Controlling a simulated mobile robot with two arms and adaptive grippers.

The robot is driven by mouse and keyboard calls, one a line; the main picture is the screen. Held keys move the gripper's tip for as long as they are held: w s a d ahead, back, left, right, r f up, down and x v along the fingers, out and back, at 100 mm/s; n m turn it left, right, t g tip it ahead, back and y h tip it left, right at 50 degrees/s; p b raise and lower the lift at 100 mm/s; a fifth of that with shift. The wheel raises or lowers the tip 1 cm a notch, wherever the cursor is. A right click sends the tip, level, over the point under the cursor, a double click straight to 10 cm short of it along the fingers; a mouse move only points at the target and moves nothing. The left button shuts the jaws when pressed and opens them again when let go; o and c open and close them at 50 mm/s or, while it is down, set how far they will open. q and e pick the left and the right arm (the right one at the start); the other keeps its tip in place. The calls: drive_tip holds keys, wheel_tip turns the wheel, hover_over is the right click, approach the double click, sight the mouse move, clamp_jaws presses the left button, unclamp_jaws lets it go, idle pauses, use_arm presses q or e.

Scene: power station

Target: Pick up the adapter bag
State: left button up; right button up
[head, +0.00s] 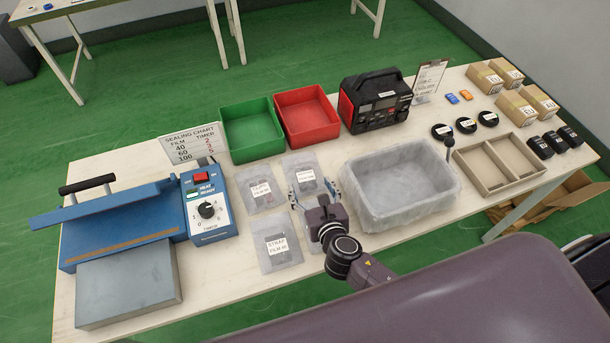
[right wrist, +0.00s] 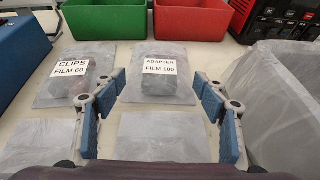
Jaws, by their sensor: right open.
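The adapter bag (right wrist: 160,88) is a clear bag with a dark item inside and a white label reading "ADAPTER FILM 100". It lies flat on the table; in the head view the adapter bag (head: 305,162) is just beyond my right gripper (head: 316,190). My right gripper is open and empty. In the right wrist view its blue-padded fingers (right wrist: 158,100) stand apart, one on each side of the near part of the adapter bag. I cannot tell whether they touch it. My left gripper is out of view.
The clips bag (head: 262,187) lies left of the adapter bag, and the strap bag (head: 277,258) nearer. A lined grey bin (head: 400,218) stands close on the right. Green (head: 253,150) and red (head: 307,135) bins stand behind. A blue sealer (head: 130,220) is at left.

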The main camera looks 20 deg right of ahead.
sight(306, 177)
drive_tip(key=x, duration=0.3)
drive_tip(key=shift+r, duration=0.2)
drive_tip(key=shift+w+f, duration=0.3)
drive_tip(key=shift+w, duration=0.35)
drive_tip(key=c, duration=0.8)
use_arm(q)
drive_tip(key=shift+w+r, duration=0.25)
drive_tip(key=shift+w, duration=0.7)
use_arm(e)
drive_tip(key=c, duration=0.5)
